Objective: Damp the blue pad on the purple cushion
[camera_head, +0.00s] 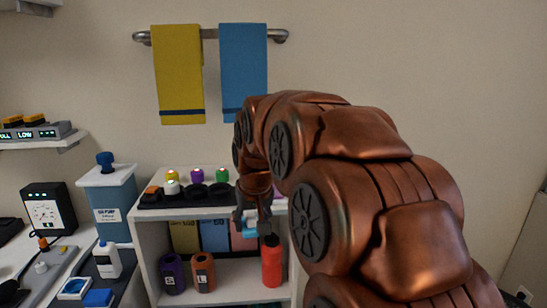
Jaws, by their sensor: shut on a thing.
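My gripper (256,222) is at the front of the white shelf unit, at the end of my copper arm. It is shut on a small light blue thing (250,229), partly hidden by the fingers; I cannot tell whether this is the blue pad. A flat blue block (97,298) lies at the lower left, beside a white-rimmed square dish with a blue inside (74,288). I cannot make out a purple cushion. A purple knob-like top (197,174) stands in the black rack, and a dark purple canister (173,273) stands on the shelf below.
The white shelf unit (225,282) holds an orange-brown canister (203,272) and a red bottle (271,262) close below my gripper. The black rack (185,196) is on its top. A blue tank (111,205) and white bottle (106,260) stand left. Towels hang above.

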